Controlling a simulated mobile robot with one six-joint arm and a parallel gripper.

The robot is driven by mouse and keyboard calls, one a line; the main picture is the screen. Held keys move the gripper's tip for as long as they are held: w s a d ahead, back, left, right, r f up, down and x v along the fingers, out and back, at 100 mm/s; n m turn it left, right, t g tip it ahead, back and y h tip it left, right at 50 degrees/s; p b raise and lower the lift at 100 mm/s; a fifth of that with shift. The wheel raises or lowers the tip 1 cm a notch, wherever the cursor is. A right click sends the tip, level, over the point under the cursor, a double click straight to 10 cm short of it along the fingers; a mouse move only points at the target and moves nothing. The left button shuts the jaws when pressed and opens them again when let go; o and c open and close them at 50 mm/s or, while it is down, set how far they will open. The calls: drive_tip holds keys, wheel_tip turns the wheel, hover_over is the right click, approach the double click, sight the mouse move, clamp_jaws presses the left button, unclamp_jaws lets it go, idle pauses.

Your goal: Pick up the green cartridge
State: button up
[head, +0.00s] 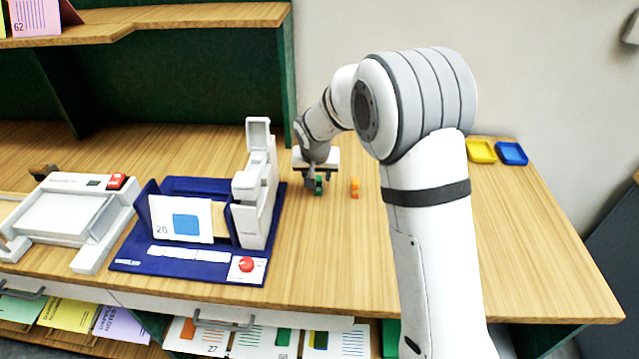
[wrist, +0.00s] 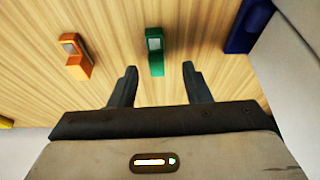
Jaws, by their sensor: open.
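The green cartridge (wrist: 155,52) stands on the wooden table between and just beyond the tips of my open gripper (wrist: 158,72) in the wrist view. In the head view the green cartridge (head: 319,186) shows partly below my gripper (head: 315,180), which is low over the table. The fingers do not appear to touch the cartridge. Nothing is held.
An orange cartridge (head: 355,187) stands close to the right of the green one in the head view. A blue device base (head: 140,262) with a white upright press (head: 254,190) is to the left. Yellow (head: 481,151) and blue (head: 512,153) trays lie at the back right. The table front is clear.

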sight(319, 181)
drive_tip(key=x, duration=0.3)
drive_tip(key=shift+w+d+f+p, duration=0.1)
drive_tip(key=shift+d+f+p, duration=0.05)
drive_tip(key=shift+f+p, duration=0.2)
drive_tip(key=shift+c, duration=0.5)
drive_tip(key=c, duration=0.7)
